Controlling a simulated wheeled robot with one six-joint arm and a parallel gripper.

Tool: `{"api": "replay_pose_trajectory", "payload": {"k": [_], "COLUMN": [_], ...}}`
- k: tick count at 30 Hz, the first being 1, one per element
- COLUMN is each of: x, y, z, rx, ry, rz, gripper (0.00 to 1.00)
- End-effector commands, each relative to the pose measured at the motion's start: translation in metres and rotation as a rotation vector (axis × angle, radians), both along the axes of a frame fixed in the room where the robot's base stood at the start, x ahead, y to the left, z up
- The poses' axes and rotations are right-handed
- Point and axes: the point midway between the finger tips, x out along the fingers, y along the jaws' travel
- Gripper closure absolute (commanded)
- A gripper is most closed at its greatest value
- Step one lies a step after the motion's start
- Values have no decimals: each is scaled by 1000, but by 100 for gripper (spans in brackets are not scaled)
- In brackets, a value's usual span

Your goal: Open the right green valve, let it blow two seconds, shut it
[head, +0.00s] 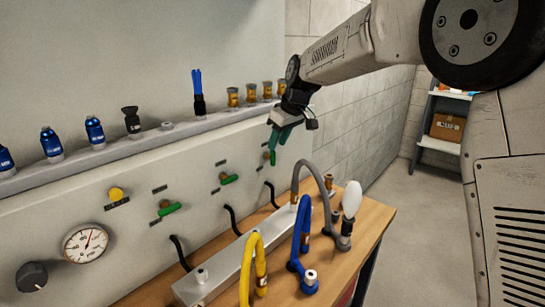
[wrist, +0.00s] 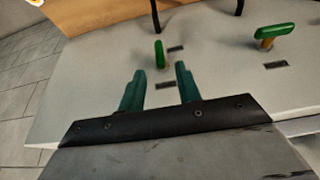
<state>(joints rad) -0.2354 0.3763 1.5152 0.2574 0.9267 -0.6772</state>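The right green valve (head: 271,157) is on the grey panel, just below my gripper (head: 279,136) in the head view. Its handle stands upright there, while the middle green valve (head: 229,179) and left green valve (head: 169,208) have handles lying sideways. In the wrist view the right valve (wrist: 159,54) lies just beyond my gripper's two green fingertips (wrist: 157,72), roughly in line with the space between them. The fingers are apart with nothing between them. The middle valve (wrist: 275,34) shows to the right, its handle turned crosswise to the right valve's.
A shelf above the valves carries blue fittings (head: 95,130) and brass fittings (head: 251,93). A wooden bench (head: 372,222) below holds a metal block (head: 235,262) with yellow (head: 258,254), blue (head: 303,225) and grey (head: 312,168) hoses. A white bulb-shaped piece (head: 351,198) stands by the grey hose.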

Motion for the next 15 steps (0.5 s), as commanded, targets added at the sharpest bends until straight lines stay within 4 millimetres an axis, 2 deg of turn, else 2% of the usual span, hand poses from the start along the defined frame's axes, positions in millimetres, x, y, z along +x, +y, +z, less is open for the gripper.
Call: {"api": "replay_pose_trajectory", "payload": {"k": [9, 15], "x": [12, 16], "y": [13, 17], "z": [-48, -60], "rx": [-1, 0], "ry": [5, 3], "rz": [-1, -1], "gripper": [66, 66]}}
